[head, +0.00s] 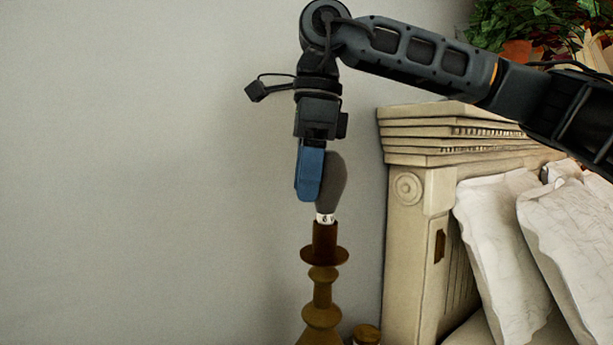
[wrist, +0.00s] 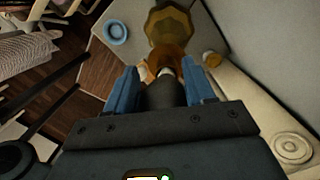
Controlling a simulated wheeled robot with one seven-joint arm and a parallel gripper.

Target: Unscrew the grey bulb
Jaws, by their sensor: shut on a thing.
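The grey bulb (head: 332,182) stands upright, its narrow pale base at the top of a brown lamp stand (head: 323,290). My gripper (head: 311,190) comes straight down from above, with its blue fingers along the bulb. In the wrist view the grey bulb (wrist: 163,95) lies between the two blue fingers of my gripper (wrist: 161,88), which are shut on it. The lamp stand (wrist: 170,28) shows beyond the bulb there. The bulb's base is at the socket; I cannot tell how far its thread sits inside.
A cream carved headboard (head: 405,220) stands to the right, with white pillows (head: 510,255) against it. A small brown jar (head: 366,334) is beside the lamp stand. A blue round dish (wrist: 117,32) shows in the wrist view. A plain wall is behind, with free room on the left.

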